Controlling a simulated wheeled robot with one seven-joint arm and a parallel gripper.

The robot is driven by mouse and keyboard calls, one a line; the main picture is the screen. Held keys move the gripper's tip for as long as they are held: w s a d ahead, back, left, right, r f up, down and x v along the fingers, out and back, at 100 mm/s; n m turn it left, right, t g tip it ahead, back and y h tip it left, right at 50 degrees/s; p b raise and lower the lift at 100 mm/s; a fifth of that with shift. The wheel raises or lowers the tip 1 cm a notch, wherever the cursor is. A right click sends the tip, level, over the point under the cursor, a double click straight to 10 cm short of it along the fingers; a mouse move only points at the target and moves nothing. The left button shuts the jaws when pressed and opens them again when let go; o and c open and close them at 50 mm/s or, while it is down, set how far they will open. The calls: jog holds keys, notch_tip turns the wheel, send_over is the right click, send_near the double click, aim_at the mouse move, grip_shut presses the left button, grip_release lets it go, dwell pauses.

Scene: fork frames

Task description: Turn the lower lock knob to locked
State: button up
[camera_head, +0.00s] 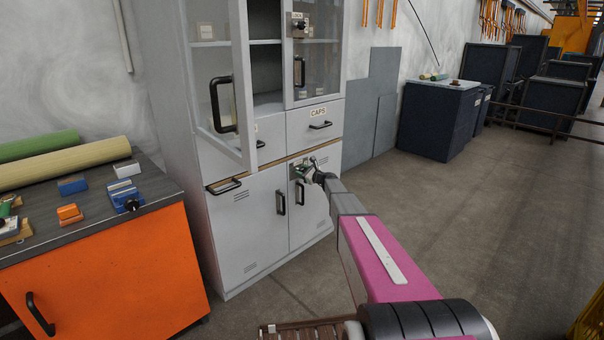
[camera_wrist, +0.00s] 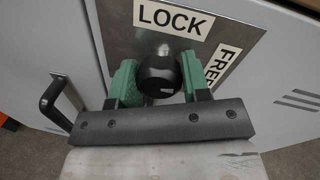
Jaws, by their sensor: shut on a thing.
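The lower lock plate (camera_wrist: 140,45) is a metal plate on the lower cabinet door, with a LOCK label (camera_wrist: 172,19) at the top and a FREE label (camera_wrist: 222,65) to the right in the wrist view. The black lower lock knob (camera_wrist: 158,76) stands out from the plate on a shiny stem. My gripper (camera_wrist: 158,82) is shut on the knob, one green finger on each side. In the head view my gripper (camera_head: 305,172) is at the plate near the top of the right lower door. I cannot tell clearly which label the knob points to.
The upper glass door (camera_head: 221,70) of the grey cabinet (camera_head: 175,140) hangs open to the left of my arm. An upper lock (camera_head: 299,25) sits above the CAPS drawer (camera_head: 318,118). An orange bench (camera_head: 110,270) stands left. Floor (camera_head: 440,220) to the right is clear.

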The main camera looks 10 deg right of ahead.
jog(key=n, duration=0.4)
jog(key=shift+h, duration=0.3)
jog(key=n, duration=0.3)
jog(key=shift+n+h, duration=0.3)
jog(key=n, duration=0.3)
jog(key=shift+n+h, duration=0.4)
jog(key=shift+n, duration=1.7)
jog(key=o, duration=0.9)
jog(key=shift+r, duration=0.1)
jog(key=v, duration=1)
jog(key=shift+s+d, duration=0.1)
jog(key=shift+s, duration=0.3)
